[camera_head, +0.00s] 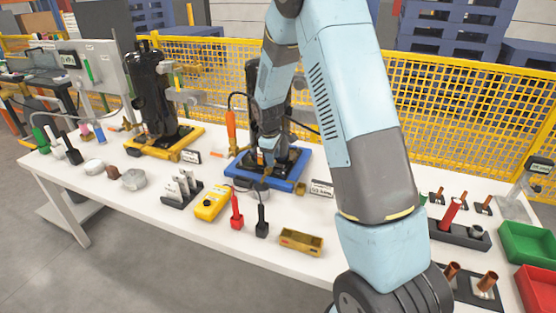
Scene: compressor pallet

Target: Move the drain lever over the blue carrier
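The blue carrier (294,178) lies on the white table near its middle and holds a black compressor (251,98), partly hidden behind my arm. My gripper (268,158) points down low over the carrier, in front of the compressor. Its fingertips are small and dark against the black parts, so I cannot tell whether they are open or hold something. I cannot pick out the drain lever for certain; it may be hidden at my gripper. An upright orange-handled tool (231,125) stands at the carrier's left edge.
A yellow carrier (143,146) with another black compressor (153,92) stands to the left. In front are a yellow meter (211,204), red and black probes (237,214) and a brass tray (301,241). Green (527,243) and red bins are at the right. Yellow mesh fencing (470,110) runs behind.

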